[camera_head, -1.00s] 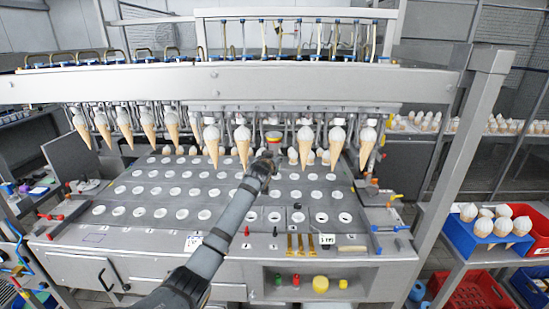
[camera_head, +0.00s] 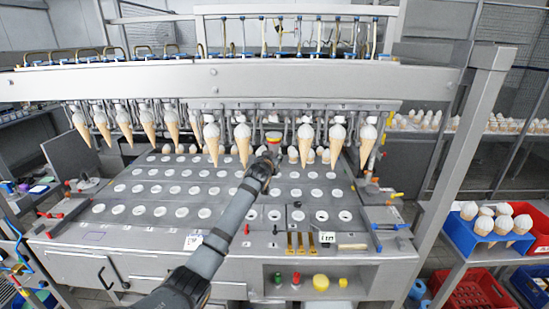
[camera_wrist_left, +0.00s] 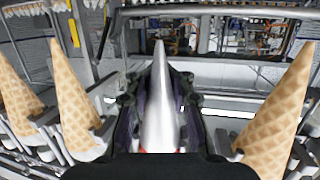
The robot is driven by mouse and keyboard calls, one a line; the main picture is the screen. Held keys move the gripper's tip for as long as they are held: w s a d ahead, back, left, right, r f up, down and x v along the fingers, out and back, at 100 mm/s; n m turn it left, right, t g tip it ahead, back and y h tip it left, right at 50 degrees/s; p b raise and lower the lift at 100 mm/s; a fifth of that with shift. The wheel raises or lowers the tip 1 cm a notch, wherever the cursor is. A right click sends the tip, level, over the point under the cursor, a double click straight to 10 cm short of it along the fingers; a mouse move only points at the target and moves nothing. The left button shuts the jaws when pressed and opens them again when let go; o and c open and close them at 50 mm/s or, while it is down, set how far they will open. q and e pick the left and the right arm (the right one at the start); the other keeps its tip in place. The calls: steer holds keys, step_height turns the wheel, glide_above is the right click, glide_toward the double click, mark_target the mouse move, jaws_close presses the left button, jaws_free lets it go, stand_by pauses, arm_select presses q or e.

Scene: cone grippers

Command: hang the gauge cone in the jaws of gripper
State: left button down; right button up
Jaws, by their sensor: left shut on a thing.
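The gauge cone shows as a smooth silver metal cone (camera_wrist_left: 160,105) in the left wrist view, with a bit of red at its wide end. In the head view its banded top (camera_head: 273,137) in red, yellow and green stands in the gap in the row of hanging ice-cream cones. My left gripper (camera_head: 265,163) is shut on it from below, with dark fingers on both sides of the metal. The rack's jaws around the gauge cone's top are too small to make out, so I cannot tell whether they grip it. My right gripper is out of view.
Hanging wafer cones flank the gap, one to the left (camera_head: 242,142) and one to the right (camera_head: 305,142). Below is a steel plate (camera_head: 165,200) with rows of white-rimmed holes. A blue crate (camera_head: 478,236) with cones stands at right.

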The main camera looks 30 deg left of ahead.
arm_select(q)
steer(key=c, duration=1.1)
jaws_free()
steer(key=shift+o, duration=0.2)
steer(key=o, duration=0.3)
steer(key=shift+o, duration=0.2)
steer(key=s+d+p, duration=0.2)
steer(key=s+d, duration=0.2)
steer(key=s, duration=0.3)
steer(key=shift+s+d, duration=0.35)
steer(key=shift+s, duration=0.05)
